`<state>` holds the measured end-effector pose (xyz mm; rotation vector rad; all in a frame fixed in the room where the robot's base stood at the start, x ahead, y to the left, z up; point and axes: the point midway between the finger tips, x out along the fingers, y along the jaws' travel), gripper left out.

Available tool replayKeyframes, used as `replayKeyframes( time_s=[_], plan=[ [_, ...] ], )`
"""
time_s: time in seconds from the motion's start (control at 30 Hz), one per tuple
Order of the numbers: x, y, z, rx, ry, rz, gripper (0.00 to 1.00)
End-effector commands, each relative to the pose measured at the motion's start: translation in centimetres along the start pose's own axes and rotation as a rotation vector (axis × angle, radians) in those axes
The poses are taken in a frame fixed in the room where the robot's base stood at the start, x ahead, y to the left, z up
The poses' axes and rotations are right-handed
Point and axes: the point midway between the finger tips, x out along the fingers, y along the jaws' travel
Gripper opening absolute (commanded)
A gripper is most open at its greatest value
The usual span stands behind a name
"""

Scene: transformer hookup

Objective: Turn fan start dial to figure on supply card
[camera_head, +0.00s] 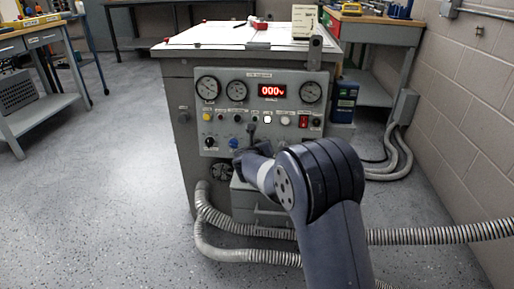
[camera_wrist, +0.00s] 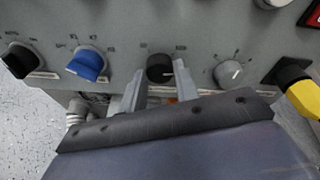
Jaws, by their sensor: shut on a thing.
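My gripper (camera_wrist: 160,82) has its two fingers on either side of a black round dial (camera_wrist: 160,67) on the grey panel, closed on it. The dial's pointer and the figures around it are too small or hidden to read. A blue dial (camera_wrist: 87,65) and another black dial (camera_wrist: 19,60) sit to its left, and a grey dial (camera_wrist: 228,73) to its right. In the head view my arm reaches the lower part of the control panel (camera_head: 262,103) and hides the gripped dial. I cannot make out any supply card's figure or the dial labels.
The panel carries round gauges (camera_head: 207,87) and a red display (camera_head: 271,90) reading about 000. A yellow-and-black part (camera_wrist: 300,88) is at the right in the wrist view. Ribbed hoses (camera_head: 215,237) run along the floor below. Open floor lies left.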

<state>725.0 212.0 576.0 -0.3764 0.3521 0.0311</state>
Motion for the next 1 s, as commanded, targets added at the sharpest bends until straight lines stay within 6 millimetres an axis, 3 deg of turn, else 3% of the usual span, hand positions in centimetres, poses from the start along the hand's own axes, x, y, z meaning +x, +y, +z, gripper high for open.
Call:
replayKeyframes(
  time_s=[0.37,0.4,0.6,1.0],
  plan=[
    [0.03,0.02,-0.13,0.002,0.002,0.001,0.07],
    [0.03,0.02,-0.13,0.002,0.002,0.001,0.33],
    [0.02,0.02,-0.08,0.002,0.001,0.001,0.49],
    [-0.88,0.03,0.11,0.002,-0.001,0.001,0.51]
  ],
)
